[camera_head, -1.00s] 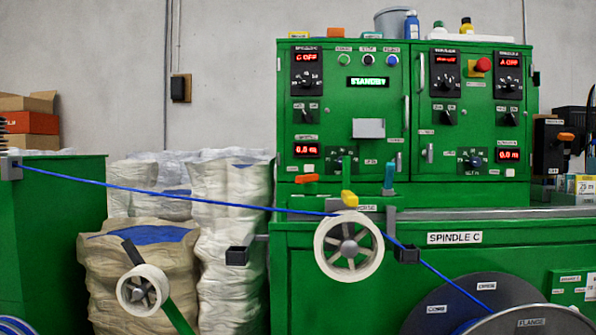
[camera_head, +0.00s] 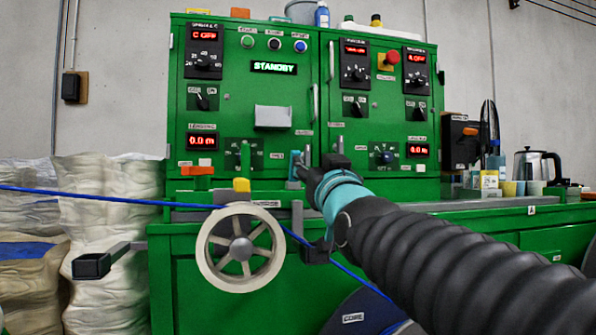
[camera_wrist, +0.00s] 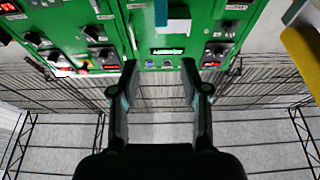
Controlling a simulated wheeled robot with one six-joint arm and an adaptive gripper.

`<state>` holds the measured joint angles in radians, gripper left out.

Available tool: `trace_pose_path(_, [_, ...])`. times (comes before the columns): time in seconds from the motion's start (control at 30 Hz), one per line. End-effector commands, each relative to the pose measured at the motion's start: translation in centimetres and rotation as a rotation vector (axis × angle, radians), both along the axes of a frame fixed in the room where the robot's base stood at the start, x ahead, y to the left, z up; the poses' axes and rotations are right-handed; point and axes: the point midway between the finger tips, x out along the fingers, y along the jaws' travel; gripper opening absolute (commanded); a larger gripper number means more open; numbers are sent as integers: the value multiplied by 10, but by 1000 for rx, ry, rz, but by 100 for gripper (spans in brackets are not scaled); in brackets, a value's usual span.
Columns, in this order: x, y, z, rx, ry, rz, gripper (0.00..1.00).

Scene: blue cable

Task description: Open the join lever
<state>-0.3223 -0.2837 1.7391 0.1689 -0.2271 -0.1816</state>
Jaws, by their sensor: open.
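A short teal-blue lever (camera_head: 293,169) stands upright on the green machine's ledge, just left of my gripper. A yellow-topped lever (camera_head: 241,185) stands above the white spoked wheel, and an orange handle (camera_head: 197,170) lies level further left. I cannot read which label says join. My gripper (camera_head: 320,160) reaches in from the right, near the teal lever. In the wrist view my gripper (camera_wrist: 159,70) is open and empty, with panel and floor between its fingers.
The blue cable (camera_head: 105,199) runs across behind the white wheel (camera_head: 240,247) and down right under my arm. A dark bracket (camera_head: 92,265) juts out left. A kettle (camera_head: 538,166) and small boxes stand on the right counter. White sacks (camera_head: 108,220) stand left.

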Motion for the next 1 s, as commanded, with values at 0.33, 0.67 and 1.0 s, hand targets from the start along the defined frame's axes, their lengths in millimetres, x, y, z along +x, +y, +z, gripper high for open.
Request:
trace_pose_path(0.33, [26,11,15,18,-51,0,46])
trace_pose_path(0.67, [81,26,14,17,-49,-1,46])
trace_pose_path(1.0, [121,37,17,19,-51,-2,46])
